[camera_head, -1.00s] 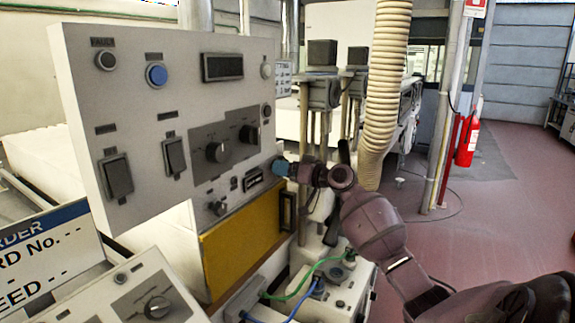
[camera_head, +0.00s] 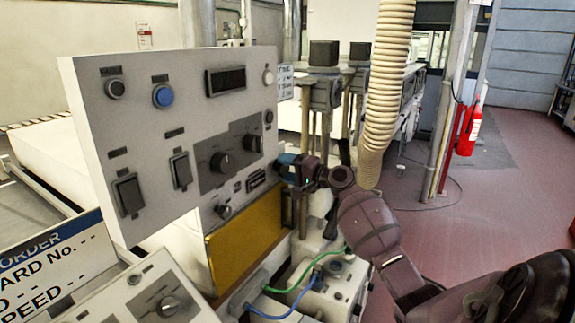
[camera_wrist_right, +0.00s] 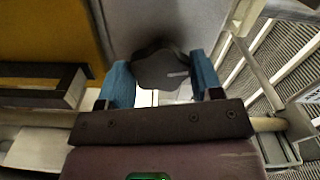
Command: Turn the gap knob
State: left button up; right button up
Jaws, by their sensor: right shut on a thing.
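The gap knob (camera_wrist_right: 160,70) is a dark round knob with a pale pointer line towards the right, in the right wrist view. My right gripper (camera_wrist_right: 163,82) has its blue fingers on either side of the knob and is shut on it. In the head view my right gripper (camera_head: 287,166) is at the lower right edge of the grey control panel (camera_head: 140,80). The fingers hide the knob there. The panel's small labels are too blurred to read. My left gripper is not in view.
Two other black knobs (camera_head: 222,162) (camera_head: 251,142) and a lower knob (camera_head: 223,211) lie left of the gripper. A yellow panel (camera_head: 245,240) is below. A ribbed hose (camera_head: 385,90) hangs close to my right arm. Open red floor (camera_head: 500,200) lies to the right.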

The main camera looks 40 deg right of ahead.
jog(key=shift+m, duration=1.7)
jog(key=o, duration=0.9)
jog(key=b+v, duration=0.1)
jog(key=v, duration=1)
jog(key=shift+w+r+b, duration=0.1)
jog(key=shift+b, duration=0.3)
